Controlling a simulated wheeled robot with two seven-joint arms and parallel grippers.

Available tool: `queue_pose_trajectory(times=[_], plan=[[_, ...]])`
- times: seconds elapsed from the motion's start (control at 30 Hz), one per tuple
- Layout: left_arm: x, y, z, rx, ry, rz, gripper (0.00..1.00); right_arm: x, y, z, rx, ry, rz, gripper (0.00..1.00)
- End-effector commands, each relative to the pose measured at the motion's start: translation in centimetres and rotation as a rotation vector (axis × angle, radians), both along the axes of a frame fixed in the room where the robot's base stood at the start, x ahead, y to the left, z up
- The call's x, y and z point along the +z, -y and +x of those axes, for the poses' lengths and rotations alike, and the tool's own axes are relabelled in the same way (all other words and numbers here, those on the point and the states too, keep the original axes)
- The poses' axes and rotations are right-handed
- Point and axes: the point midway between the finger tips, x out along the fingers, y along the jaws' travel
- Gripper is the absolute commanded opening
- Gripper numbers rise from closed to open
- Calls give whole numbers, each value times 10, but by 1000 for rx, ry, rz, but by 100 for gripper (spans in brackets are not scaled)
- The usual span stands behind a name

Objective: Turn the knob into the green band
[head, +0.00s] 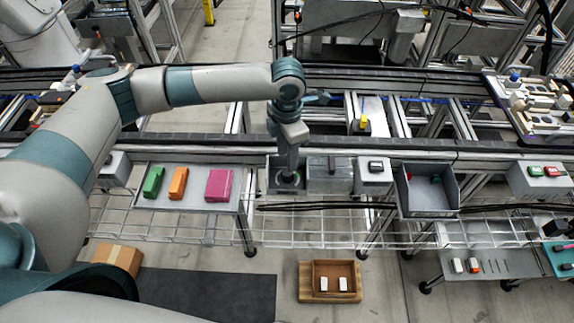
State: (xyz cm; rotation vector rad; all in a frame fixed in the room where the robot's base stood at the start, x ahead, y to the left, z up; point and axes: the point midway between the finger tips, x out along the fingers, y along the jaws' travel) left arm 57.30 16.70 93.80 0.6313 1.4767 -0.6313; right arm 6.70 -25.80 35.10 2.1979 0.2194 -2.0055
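My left arm reaches in from the left, and my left gripper (288,170) points straight down over a small grey box (286,189) on the wire shelf. A dark round knob (289,178) on that box's top shows just under the fingertips. The gripper hides most of the knob and its dial. A little green shows at the dial's edge, but the pointer's position cannot be made out. Whether the fingers are shut on the knob or only over it is too small to tell. My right gripper is not in view.
A grey box (329,176) stands directly right of the knob box, then a box with a dark display (375,167) and an open grey bin (428,196). A tray (143,199) with green, orange and magenta blocks lies to the left. Black cables run along the shelf front.

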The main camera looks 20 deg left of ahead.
Motion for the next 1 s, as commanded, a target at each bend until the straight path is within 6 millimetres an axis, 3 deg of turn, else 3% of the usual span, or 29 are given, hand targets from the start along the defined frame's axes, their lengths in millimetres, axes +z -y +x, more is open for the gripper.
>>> queue_pose_trajectory(times=[0.3,0.5,0.7,1.0], plan=[[64,0,2,1,6,-2,37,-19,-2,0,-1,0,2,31],[96,0,1,0,4,-2,37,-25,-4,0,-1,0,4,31],[111,0,1,1,2,-1,37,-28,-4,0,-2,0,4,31],[113,0,0,1,1,-1,37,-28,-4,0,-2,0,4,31]])
